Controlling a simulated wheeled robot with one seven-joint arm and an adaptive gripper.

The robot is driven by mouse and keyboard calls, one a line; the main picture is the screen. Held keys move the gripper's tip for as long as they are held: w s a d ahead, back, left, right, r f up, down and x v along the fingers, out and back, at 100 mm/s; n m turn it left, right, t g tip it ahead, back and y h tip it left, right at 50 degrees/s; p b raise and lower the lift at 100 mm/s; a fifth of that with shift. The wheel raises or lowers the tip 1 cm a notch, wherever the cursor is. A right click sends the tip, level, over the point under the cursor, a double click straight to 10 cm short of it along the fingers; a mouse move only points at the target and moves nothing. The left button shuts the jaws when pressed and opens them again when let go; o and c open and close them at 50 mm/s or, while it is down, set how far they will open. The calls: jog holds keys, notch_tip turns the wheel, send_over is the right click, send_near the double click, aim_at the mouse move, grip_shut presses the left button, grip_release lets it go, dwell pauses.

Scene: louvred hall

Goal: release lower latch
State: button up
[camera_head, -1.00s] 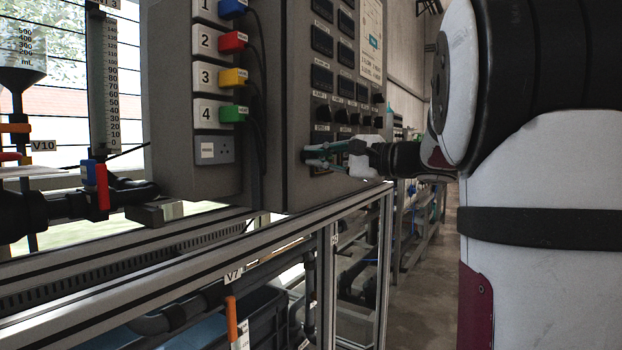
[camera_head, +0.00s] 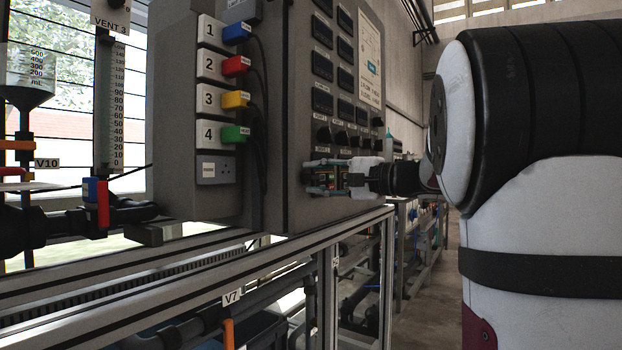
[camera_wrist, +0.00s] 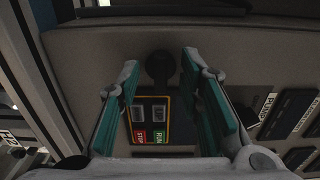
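My gripper (camera_head: 312,180) is at the lower part of the grey control cabinet (camera_head: 285,120), below its row of black knobs. In the wrist view my gripper (camera_wrist: 160,64) is open, its two teal-padded fingers apart and nothing held. A dark round knob-like part (camera_wrist: 160,68) shows between the fingertips, on the beige-grey cabinet face. It may be the lower latch, but I cannot tell for sure. Between the fingers, nearer the palm, is a small switch plate (camera_wrist: 151,122) with red STOP and green RUN labels. I cannot tell whether the fingers touch the cabinet.
A side panel with coloured plugs numbered 1 to 4 (camera_head: 215,100) and hanging dark cables stands left of the cabinet. An aluminium frame rail (camera_head: 190,270) runs below it. Black labelled modules (camera_wrist: 285,115) lie right of the fingers in the wrist view. Open floor lies right.

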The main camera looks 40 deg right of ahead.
jog(key=shift+s, duration=0.1)
jog(key=v, duration=0.7)
jog(key=shift+r, duration=0.1)
jog(key=v, duration=1.2)
dwell(0.8)
